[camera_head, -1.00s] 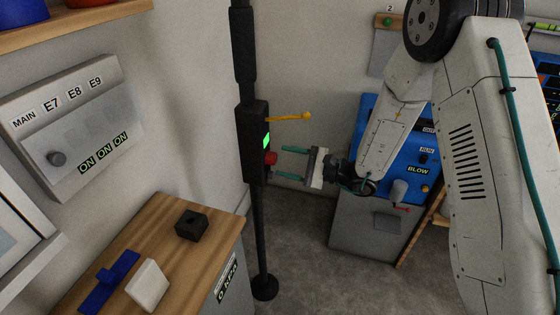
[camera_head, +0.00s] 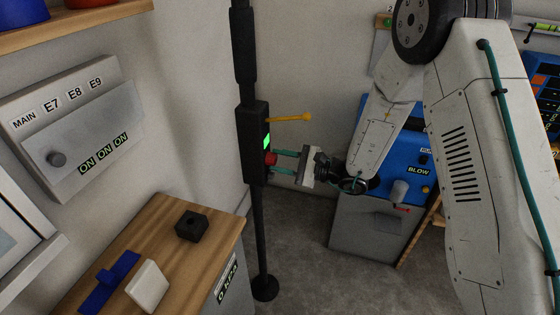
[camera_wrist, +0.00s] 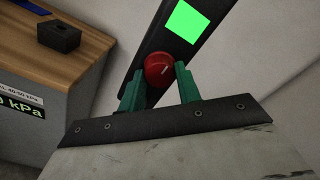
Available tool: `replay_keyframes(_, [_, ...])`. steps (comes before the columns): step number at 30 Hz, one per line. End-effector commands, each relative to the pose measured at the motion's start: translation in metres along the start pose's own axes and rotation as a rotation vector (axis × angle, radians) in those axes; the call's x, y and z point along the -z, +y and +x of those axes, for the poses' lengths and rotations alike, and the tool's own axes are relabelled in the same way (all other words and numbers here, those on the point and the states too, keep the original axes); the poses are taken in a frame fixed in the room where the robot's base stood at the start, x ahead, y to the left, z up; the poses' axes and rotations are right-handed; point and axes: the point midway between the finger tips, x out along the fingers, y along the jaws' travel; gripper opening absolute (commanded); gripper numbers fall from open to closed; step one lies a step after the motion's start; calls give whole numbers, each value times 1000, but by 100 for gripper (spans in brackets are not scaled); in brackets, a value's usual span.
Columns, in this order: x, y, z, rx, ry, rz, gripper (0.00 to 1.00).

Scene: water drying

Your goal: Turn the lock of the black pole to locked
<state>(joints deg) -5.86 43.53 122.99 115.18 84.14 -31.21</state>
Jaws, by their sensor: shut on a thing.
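The black pole (camera_head: 259,225) stands upright from the floor, with a black box (camera_head: 252,150) at mid height. The box carries a bright green panel (camera_head: 266,142), a yellow lever (camera_head: 290,118) pointing right, and a red round knob (camera_head: 270,159) below the panel. In the wrist view the red knob (camera_wrist: 159,70) bears a short pale mark and sits under the green panel (camera_wrist: 182,21). My gripper (camera_head: 276,161) reaches in from the right; its green fingers, also in the wrist view (camera_wrist: 160,80), are shut on the red knob, one on each side.
A wooden-topped cabinet (camera_head: 215,232) at the lower left carries a black block (camera_head: 192,226), a blue part (camera_head: 110,282) and a white block (camera_head: 147,286). A blue machine (camera_head: 390,150) stands behind my arm. Floor right of the pole is clear.

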Motion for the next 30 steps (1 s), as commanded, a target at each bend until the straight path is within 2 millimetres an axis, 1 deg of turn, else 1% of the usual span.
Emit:
replay_keyframes(8, [0, -1, -1, 1, 0, 147, 11])
replay_keyframes(30, [1, -2, -2, 5, 0, 839, 11])
